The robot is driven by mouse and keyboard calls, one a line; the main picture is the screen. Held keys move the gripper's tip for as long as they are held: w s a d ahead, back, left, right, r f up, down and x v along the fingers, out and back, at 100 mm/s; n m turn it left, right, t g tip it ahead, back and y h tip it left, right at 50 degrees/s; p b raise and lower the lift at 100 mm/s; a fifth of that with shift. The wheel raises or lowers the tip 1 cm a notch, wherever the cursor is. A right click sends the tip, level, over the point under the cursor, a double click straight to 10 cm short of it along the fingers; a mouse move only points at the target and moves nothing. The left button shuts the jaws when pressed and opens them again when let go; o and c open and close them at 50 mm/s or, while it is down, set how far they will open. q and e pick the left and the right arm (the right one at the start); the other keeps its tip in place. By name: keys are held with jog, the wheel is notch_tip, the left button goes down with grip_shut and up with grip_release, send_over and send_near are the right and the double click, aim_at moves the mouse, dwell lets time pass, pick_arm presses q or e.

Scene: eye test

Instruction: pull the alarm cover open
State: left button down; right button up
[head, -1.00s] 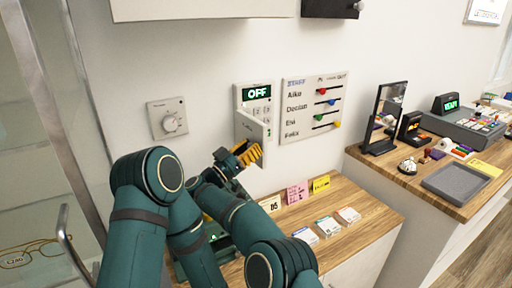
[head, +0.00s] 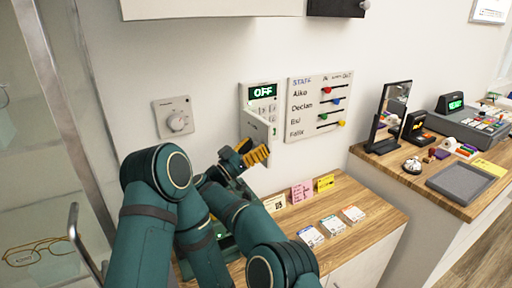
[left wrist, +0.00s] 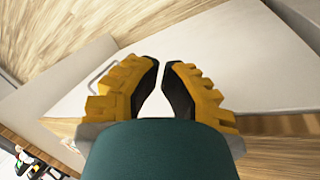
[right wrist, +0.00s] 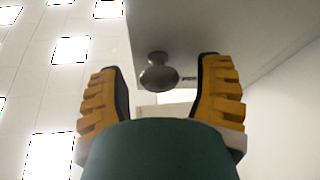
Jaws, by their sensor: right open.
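The alarm panel (head: 262,91) is a white box on the wall with a lit display reading OFF. Its white cover (head: 257,126) stands out at an angle from the lower part, with some keypad buttons showing behind it. My right gripper (head: 250,152) has yellow fingers and is just below the cover's lower edge, open. In the right wrist view, a dark round knob (right wrist: 158,75) on a grey panel shows between the spread fingers; whether it touches them is unclear. My left gripper (left wrist: 159,64) shows only in the left wrist view, its fingertips nearly together with nothing between them.
Below is a wooden counter (head: 360,236) with cards and small boxes. A mirror (head: 388,115) and grey tray (head: 460,184) are further right. A glass case is at left.

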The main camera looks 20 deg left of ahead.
aim_at(256, 115)
notch_tip(256, 115, up, 10)
jog(key=shift+r, duration=0.1)
dwell(0.6)
dwell(0.4)
